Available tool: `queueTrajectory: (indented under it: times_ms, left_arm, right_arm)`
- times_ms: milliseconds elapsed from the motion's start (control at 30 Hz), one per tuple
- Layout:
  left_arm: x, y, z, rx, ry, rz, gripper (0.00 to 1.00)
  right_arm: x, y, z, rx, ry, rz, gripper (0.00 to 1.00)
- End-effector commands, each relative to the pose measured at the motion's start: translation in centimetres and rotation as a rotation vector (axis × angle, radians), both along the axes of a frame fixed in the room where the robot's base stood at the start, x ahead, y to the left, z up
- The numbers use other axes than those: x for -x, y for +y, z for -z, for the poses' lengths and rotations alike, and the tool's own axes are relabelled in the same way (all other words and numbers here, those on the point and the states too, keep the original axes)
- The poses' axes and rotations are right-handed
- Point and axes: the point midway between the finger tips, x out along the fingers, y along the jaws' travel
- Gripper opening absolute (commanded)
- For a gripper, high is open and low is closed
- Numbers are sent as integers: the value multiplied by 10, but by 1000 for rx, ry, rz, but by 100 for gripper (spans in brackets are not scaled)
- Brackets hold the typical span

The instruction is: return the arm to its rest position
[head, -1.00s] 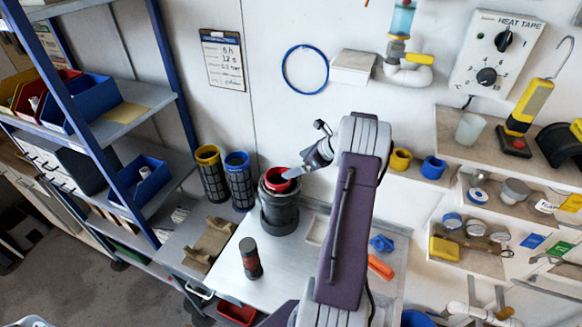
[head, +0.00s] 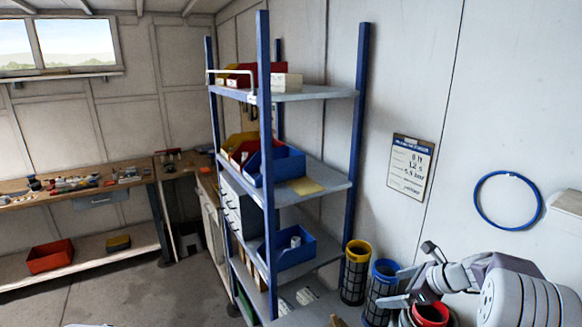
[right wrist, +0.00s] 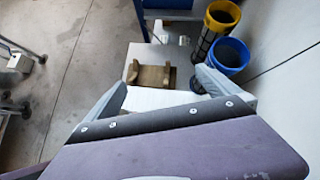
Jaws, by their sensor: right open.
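My right arm comes in from the lower right in the head view. Its gripper (head: 390,287) points left, open and with nothing between its fingers. It appears beside the red-lined dark vessel (head: 430,314) and in front of the blue-rimmed mesh cylinder (head: 384,268). In the right wrist view the two fingers of this gripper (right wrist: 161,78) are spread apart above the bench, with a brown cradle block (right wrist: 152,76) showing beyond them. My left gripper is not in view.
A yellow-rimmed cylinder (head: 357,252) stands beside the blue-rimmed one. A blue-posted shelf rack (head: 263,150) with coloured bins stands left of them. A clipboard (head: 409,168) and a blue ring (head: 508,174) hang on the wall. The floor (head: 160,295) at left is clear.

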Motion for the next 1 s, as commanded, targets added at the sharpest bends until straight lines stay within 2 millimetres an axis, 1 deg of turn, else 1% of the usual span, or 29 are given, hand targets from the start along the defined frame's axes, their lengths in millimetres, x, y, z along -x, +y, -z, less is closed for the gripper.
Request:
queueTrajectory:
  times_ms: [33,67,100,167,200,267,300,367,400,433,500,533,600,667,767,1000]
  left_arm:
    - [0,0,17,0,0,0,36]
    - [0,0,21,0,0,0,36]
    - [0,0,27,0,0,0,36]
    - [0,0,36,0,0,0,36]
    - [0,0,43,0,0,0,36]
    - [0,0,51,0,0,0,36]
    - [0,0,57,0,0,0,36]
    - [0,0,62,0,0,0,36]
    - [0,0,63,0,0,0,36]
    - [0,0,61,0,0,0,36]
    - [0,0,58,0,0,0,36]
    - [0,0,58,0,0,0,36]
    - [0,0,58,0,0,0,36]
    - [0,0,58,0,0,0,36]
    - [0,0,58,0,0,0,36]
    - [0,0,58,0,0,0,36]
  right_arm:
    - [8,44,11,42,11,-109,100]
    - [17,66,16,77,18,-180,100]
    - [32,94,23,136,22,-285,100]
    - [61,130,38,240,21,-466,100]
    - [84,150,49,321,13,-602,100]
    - [123,171,68,456,-12,-835,100]
    - [151,179,82,555,-36,-1010,100]
    - [190,179,102,701,-86,-1289,100]
    - [214,172,114,789,-119,-1477,100]
    - [229,163,120,847,-142,-1609,100]
    - [251,144,133,928,-187,-1861,100]
    - [254,139,137,952,-210,-1943,100]
    - [248,134,137,1011,-270,-2063,100]
    - [245,134,136,1032,-302,-2108,100]
    - [244,134,136,1036,-318,-2136,100]
    - [244,134,137,1035,-317,-2136,100]
